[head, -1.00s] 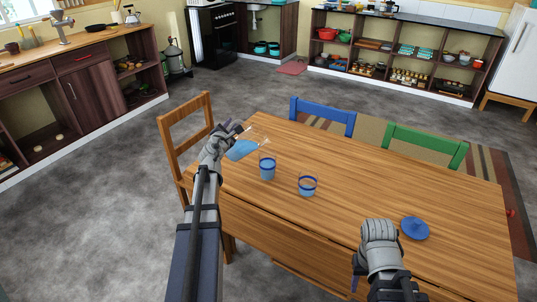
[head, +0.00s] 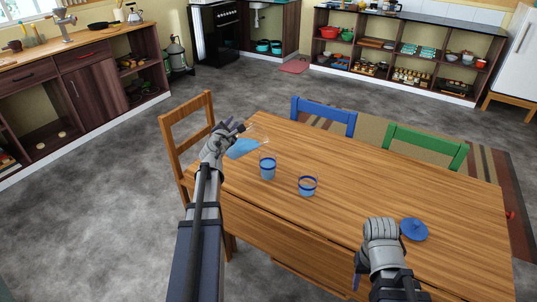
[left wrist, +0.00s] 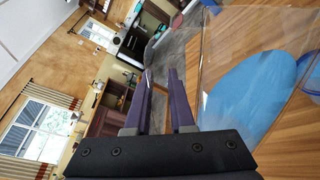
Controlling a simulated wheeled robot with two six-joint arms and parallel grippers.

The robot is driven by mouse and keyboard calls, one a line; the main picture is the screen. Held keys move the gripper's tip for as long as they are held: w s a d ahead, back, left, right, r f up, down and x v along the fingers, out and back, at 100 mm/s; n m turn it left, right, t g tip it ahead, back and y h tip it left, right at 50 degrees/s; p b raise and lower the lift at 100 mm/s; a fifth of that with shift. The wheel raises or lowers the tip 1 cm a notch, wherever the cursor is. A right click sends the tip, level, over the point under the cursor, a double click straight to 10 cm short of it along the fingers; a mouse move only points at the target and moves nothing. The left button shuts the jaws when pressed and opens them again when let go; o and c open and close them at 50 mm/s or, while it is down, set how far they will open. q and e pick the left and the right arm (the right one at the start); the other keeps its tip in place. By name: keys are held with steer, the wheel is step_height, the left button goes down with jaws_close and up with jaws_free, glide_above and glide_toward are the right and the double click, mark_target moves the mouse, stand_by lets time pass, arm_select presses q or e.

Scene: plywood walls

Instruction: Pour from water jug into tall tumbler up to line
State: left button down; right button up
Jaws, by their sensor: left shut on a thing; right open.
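The clear water jug (head: 261,136) with blue water is at the table's left end, in the grip of my left gripper (head: 238,127). In the left wrist view the jug (left wrist: 215,70) fills the right side, with a broad blue water surface, beside the shut fingers (left wrist: 158,88). The grip point is not clear. The tall tumbler (head: 267,168), bluish with a dark blue band near its top, stands upright right of the jug, apart from it. Its fill level is hard to tell. My right gripper (head: 358,282) is open near the table's front edge, partly hidden by its wrist.
A shorter blue-banded glass (head: 307,187) stands right of the tall tumbler. A blue round lid-like piece (head: 414,230) lies beyond my right wrist. A wooden chair (head: 178,142) is at the left end; blue (head: 323,116) and green (head: 425,147) chairs are behind. The table's middle right is clear.

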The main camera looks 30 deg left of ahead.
arm_select(q)
steer(key=shift+w+d+r+m+p, duration=0.1)
steer(key=shift+d+r+m+p, duration=0.2)
steer(key=shift+r+m+p, duration=0.3)
arm_select(e)
steer(key=shift+w+d+r, duration=0.35)
steer(key=shift+d+r, duration=0.25)
steer(key=shift+r, duration=0.15)
stand_by(0.6)
